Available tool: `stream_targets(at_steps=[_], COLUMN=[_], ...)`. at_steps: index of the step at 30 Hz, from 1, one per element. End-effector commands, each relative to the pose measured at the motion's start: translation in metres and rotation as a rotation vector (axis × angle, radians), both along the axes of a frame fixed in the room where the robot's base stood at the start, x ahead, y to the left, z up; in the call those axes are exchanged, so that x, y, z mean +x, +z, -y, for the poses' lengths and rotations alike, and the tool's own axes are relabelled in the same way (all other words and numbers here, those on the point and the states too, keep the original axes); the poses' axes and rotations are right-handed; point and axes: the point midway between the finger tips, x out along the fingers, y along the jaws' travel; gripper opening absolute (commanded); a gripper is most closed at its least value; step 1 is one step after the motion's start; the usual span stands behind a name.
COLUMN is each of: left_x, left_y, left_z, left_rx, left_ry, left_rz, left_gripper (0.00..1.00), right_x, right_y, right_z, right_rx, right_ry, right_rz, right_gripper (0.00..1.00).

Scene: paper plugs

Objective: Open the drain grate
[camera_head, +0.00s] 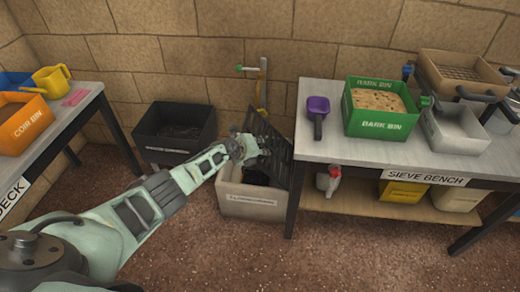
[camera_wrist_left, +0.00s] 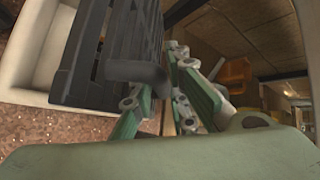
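The drain grate (camera_head: 266,146) is a dark slatted panel. It stands tilted steeply up over a pale basin (camera_head: 252,205) on the floor, leaning toward the sieve bench. In the left wrist view the grate (camera_wrist_left: 92,50) fills the upper left, and a dark rounded piece of it lies against one finger. My left gripper (camera_head: 250,150) is at the grate's near face. In the wrist view its fingers (camera_wrist_left: 168,100) stand apart with a narrow gap, and the grate is beside them. Any contact behind the finger is hidden. My right gripper is not in view.
The sieve bench (camera_head: 345,150) is close on the right, with a purple scoop (camera_head: 318,112) and a green bark bin (camera_head: 380,125) on it. A black crate (camera_head: 175,130) stands left of the basin. A tap (camera_head: 262,70) is on the wall behind. The floor in front is clear.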

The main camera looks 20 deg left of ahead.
Motion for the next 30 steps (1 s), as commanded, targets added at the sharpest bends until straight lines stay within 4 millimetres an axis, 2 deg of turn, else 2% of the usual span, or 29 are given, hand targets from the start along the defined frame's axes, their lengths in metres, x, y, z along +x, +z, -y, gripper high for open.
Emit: stream_targets(at_steps=[17, 30], left_x=[-0.004, -0.038], left_y=[0.006, 0.03], left_z=[-0.005, -0.008], left_rx=[0.002, -0.002], left_ry=[0.002, -0.001], left_rz=[0.003, 0.001], left_gripper=[0.22, 0.22], right_x=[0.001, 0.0], right_y=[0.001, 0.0], right_z=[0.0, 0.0], right_rx=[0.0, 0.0], right_ry=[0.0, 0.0], right_rz=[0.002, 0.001], right_gripper=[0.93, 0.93])
